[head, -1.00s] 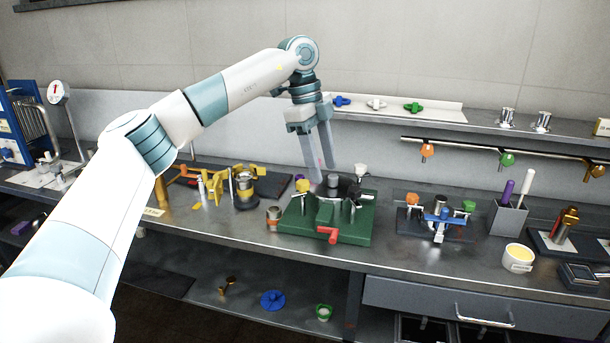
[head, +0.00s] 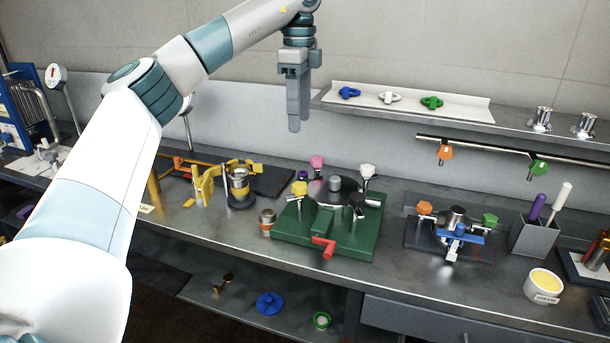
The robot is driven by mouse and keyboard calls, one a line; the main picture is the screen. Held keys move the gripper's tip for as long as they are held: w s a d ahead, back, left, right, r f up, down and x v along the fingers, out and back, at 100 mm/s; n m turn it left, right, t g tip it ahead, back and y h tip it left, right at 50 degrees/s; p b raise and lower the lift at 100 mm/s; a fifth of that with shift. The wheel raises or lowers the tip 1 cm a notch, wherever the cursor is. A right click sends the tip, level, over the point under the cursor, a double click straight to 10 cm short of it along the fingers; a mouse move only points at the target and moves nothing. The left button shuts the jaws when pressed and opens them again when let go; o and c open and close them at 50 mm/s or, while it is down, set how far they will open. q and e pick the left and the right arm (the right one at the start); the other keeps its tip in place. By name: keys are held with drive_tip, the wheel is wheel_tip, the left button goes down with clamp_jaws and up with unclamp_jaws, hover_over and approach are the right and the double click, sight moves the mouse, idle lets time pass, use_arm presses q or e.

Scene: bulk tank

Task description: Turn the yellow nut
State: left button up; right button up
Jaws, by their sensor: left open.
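The yellow nut (head: 299,188) sits at the left of a green-based fixture (head: 345,242) on the bench. Pink, white and black nuts stand around the same fixture's dark round lid. My left gripper (head: 294,128) hangs fingers-down above and behind the fixture in the picture, clear of the yellow nut. It is open with nothing between its fingers, which overlap from this angle. The yellow nut is in plain view. My right gripper is not in view.
A red handle (head: 323,246) sticks out at the fixture's front. A small metal cup with an orange band (head: 267,223) stands just left of it. A shelf (head: 460,108) with blue, white and green knobs is to the right of my gripper. Yellow brackets (head: 205,183) stand further left.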

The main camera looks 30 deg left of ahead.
use_arm(q)
drive_tip(key=p, duration=0.1)
hover_over(299, 184)
wheel_tip(299, 184, down, 7)
wheel_tip(299, 184, down, 3)
drive_tip(key=shift+s+d+r+p, duration=0.1)
drive_tip(key=shift+p, duration=0.25)
wheel_tip(299, 184, down, 7)
drive_tip(key=shift+r+p, duration=0.1)
drive_tip(key=shift+p, duration=0.55)
drive_tip(key=shift+f, duration=0.3)
drive_tip(key=shift+c, duration=0.2)
drive_tip(key=c, duration=1)
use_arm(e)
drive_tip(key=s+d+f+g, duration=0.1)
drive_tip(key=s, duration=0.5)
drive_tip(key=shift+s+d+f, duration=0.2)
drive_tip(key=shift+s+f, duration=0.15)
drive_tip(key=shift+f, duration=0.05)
